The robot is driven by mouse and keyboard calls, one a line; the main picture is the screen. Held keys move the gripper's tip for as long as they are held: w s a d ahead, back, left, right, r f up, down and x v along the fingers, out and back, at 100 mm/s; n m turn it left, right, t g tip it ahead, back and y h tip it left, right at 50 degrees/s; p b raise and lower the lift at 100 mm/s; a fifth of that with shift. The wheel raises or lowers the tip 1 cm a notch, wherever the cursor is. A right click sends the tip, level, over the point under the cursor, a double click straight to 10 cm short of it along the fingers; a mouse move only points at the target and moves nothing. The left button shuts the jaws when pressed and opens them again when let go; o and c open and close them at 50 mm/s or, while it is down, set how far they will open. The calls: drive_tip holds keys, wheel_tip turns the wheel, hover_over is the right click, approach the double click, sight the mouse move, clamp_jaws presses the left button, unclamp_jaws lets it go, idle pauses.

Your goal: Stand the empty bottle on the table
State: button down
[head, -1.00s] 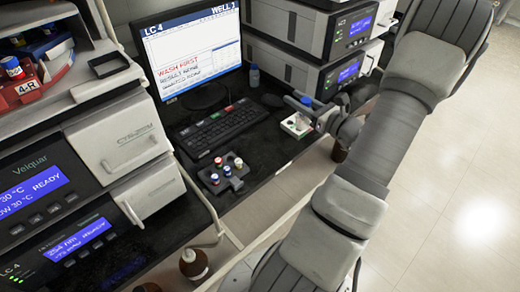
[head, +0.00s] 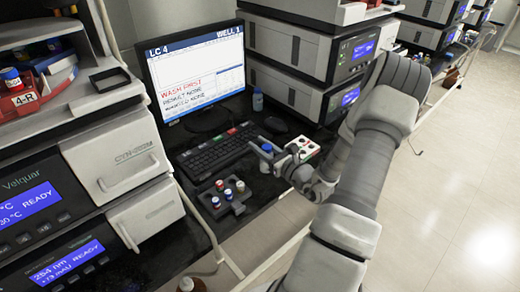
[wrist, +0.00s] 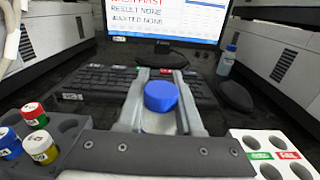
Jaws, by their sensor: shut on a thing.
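A small bottle with a blue cap (wrist: 161,96) is held between the two fingers of my gripper (wrist: 160,85). Its pale body shows below the cap in the wrist view; whether it is empty cannot be seen. In the head view the blue cap (head: 266,147) shows at the tip of my gripper (head: 272,159), over the black table (head: 262,184), in front of the keyboard. The bottle looks about upright. Its base is hidden, so I cannot tell whether it touches the table.
A dark rack (head: 228,206) with several capped vials stands left of my gripper. A white block (head: 303,147) with green and red labels is to the right. Behind are the keyboard (head: 215,153), mouse (head: 276,125), monitor (head: 195,80) and another blue-capped bottle (head: 257,101). Bare table lies around the gripper.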

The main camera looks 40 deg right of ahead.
drive_tip(key=shift+f, duration=0.4)
drive_tip(key=shift+f, duration=0.2)
drive_tip(key=c, duration=0.6)
unclamp_jaws()
drive_tip(key=shift+o, duration=0.2)
drive_tip(key=shift+r, duration=0.15)
drive_tip(key=shift+s+r, duration=0.1)
drive_tip(key=shift+s, duration=0.05)
drive_tip(key=s, duration=0.4)
drive_tip(key=s+p, duration=0.1)
drive_tip(key=s, duration=0.2)
drive_tip(key=s+d, duration=0.1)
drive_tip(key=s, duration=0.3)
drive_tip(key=shift+s, duration=0.35)
